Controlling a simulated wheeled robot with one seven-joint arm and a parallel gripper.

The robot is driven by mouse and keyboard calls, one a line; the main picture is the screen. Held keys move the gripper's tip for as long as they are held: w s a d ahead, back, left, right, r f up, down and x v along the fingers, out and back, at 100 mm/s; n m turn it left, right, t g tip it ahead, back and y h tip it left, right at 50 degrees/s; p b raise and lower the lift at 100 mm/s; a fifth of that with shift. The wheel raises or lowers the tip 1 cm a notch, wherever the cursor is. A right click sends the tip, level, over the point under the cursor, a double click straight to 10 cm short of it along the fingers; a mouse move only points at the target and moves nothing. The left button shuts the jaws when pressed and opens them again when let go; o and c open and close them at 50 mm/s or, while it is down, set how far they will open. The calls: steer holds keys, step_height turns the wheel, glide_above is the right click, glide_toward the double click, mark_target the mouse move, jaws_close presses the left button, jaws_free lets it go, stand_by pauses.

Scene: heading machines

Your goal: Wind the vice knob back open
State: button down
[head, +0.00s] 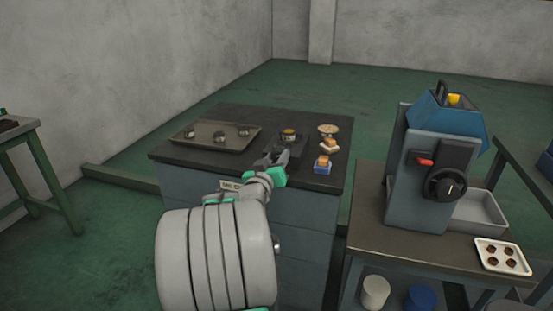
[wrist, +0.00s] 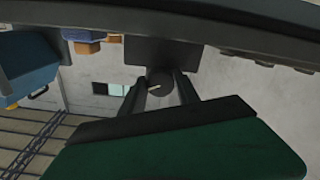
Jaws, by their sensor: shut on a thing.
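The vice (head: 291,146) is a small dark block on the black-topped bench, with a round brass-coloured part (head: 289,134) on it. My gripper (head: 281,157) is at the vice's near side. In the wrist view, the vice (wrist: 163,53) is a dark block, and its round dark knob (wrist: 160,80) with a pale line sits between my two fingers (wrist: 160,88). The fingers are closed on the knob. The knob is hidden behind my gripper in the head view, and how far apart the vice jaws are cannot be told.
A tray (head: 196,144) with several dark parts lies left of the vice. A blue block (head: 323,169) with an orange part and two small pale stands are close on the right. A blue-grey machine (head: 402,175) with a black handwheel stands on the right table.

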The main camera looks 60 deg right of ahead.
steer(key=n+p, duration=0.1)
steer(key=n, duration=0.5)
steer(key=shift+r+n+p, duration=0.15)
steer(key=shift+n+p, duration=0.15)
steer(key=shift+p, duration=0.1)
steer(key=n+p, duration=0.1)
steer(key=n, duration=0.2)
steer(key=shift+p, duration=0.4)
steer(key=shift+n+p, duration=0.7)
steer(key=shift+n, duration=0.8)
steer(key=c, duration=0.9)
jaws_free()
steer(key=s+a+b, duration=0.1)
steer(key=a, duration=0.6)
steer(key=shift+s+a, duration=0.15)
steer(key=shift+a, duration=0.2)
